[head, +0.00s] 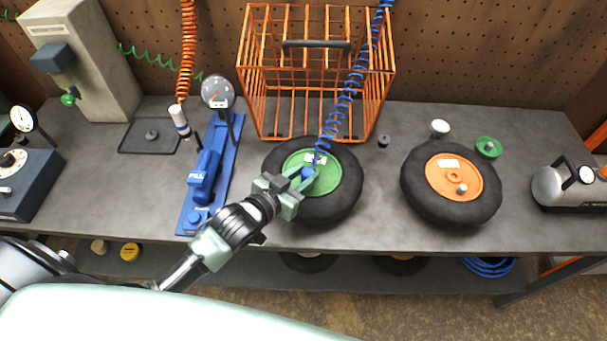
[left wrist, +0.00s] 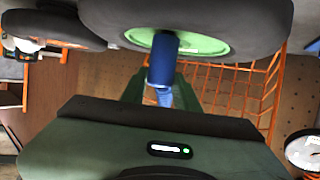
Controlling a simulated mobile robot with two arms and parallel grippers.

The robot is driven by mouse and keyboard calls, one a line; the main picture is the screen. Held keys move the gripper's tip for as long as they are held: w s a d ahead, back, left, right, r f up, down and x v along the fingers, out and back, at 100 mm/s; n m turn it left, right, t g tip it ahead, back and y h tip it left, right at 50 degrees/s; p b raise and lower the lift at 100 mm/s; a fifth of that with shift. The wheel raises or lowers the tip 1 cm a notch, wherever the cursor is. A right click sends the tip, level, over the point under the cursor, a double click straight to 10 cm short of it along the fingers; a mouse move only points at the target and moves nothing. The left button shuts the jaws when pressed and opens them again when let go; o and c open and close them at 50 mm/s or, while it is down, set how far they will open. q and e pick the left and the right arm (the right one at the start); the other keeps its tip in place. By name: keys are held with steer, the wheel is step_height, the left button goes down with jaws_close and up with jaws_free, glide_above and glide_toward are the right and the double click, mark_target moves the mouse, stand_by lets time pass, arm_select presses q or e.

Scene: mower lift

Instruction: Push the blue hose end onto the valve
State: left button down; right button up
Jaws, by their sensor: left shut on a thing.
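The blue hose end (head: 308,173) is held in my left gripper (head: 303,183), which is shut on it over the green hub (head: 327,186) of the left wheel (head: 342,205). The blue coiled hose (head: 345,95) runs up from it. In the left wrist view the blue hose end (left wrist: 163,58) stands out from the finger and its tip overlaps the green hub (left wrist: 205,44). The valve on this wheel is hidden, so I cannot tell whether the hose end touches it or is on it. My right gripper is not in view.
An orange wire cage (head: 258,100) stands behind the wheel. A blue foot pump (head: 205,175) with a gauge (head: 217,92) lies to the left. A wheel with an orange hub (head: 450,190) lies to the right. The bench (head: 380,215) between the wheels is clear.

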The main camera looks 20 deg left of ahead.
arm_select(q)
steer(key=shift+f, duration=0.4)
steer(key=c, duration=1.3)
jaws_free()
steer(key=shift+c, duration=0.2)
steer(key=shift+p+v, duration=0.95)
steer(key=shift+v, duration=0.6)
steer(key=p+v, duration=0.4)
steer(key=v, duration=0.4)
steer(key=shift+p, duration=0.35)
